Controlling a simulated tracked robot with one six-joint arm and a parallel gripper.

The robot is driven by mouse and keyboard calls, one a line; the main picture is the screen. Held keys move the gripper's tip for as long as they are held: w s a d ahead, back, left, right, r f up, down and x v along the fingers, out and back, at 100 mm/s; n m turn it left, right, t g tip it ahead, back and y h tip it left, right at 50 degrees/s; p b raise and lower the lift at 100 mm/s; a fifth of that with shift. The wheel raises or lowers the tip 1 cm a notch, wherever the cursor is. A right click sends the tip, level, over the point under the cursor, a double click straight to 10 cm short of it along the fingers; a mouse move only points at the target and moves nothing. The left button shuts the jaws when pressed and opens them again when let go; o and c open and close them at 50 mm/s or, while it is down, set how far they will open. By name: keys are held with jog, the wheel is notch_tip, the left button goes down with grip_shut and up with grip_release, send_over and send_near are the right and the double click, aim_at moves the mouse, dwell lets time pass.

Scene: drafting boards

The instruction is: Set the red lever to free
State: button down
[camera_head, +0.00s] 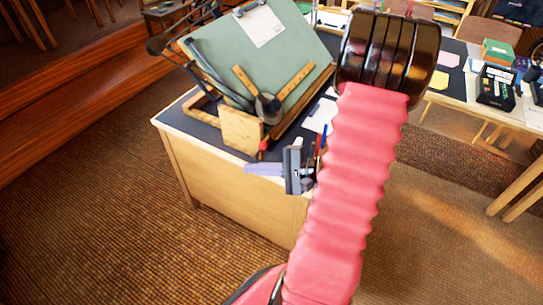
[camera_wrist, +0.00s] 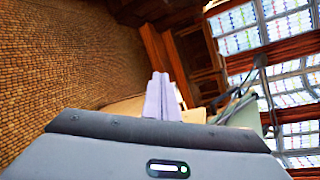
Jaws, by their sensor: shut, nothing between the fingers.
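A small red knob (camera_head: 264,145), which looks like the end of the red lever, shows at the lower edge of the tilted green drafting board (camera_head: 225,60), beside a wooden block (camera_head: 241,128). The lever's shaft and setting are too small to read. My gripper (camera_head: 250,168) is just below the knob in the picture, its pale fingers pointing left; I cannot tell the depth gap. The fingers are shut and empty. They also show together in the wrist view (camera_wrist: 160,96), where I cannot make out the red knob.
The board stands on a wooden desk (camera_head: 215,165) with a dark top. A wooden drafting arm (camera_head: 268,105) lies across the board. Another desk with a black telephone (camera_head: 495,87) stands at the right. Brown carpet (camera_head: 110,205) is clear at the left, before wooden steps (camera_head: 90,95).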

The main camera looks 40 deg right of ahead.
jog(key=s+a+r+n+g, duration=0.25)
jog(key=a+n+g, duration=0.3)
jog(key=a, duration=0.35)
jog(key=s+a+r+n+g, duration=0.2)
jog(key=a+r+n+g, duration=0.3)
jog(key=a, duration=0.4)
jog(key=s+a+r+n+t+h, duration=0.1)
jog(key=r+n+h, duration=0.2)
jog(key=r+n, duration=0.1)
jog(key=s+a+r+n+t+h, duration=0.2)
jog(key=r+n+h, duration=0.2)
jog(key=r, duration=0.1)
jog(key=shift+s+r, duration=0.3)
jog(key=shift+r, duration=0.1)
jog(key=shift+d, duration=0.1)
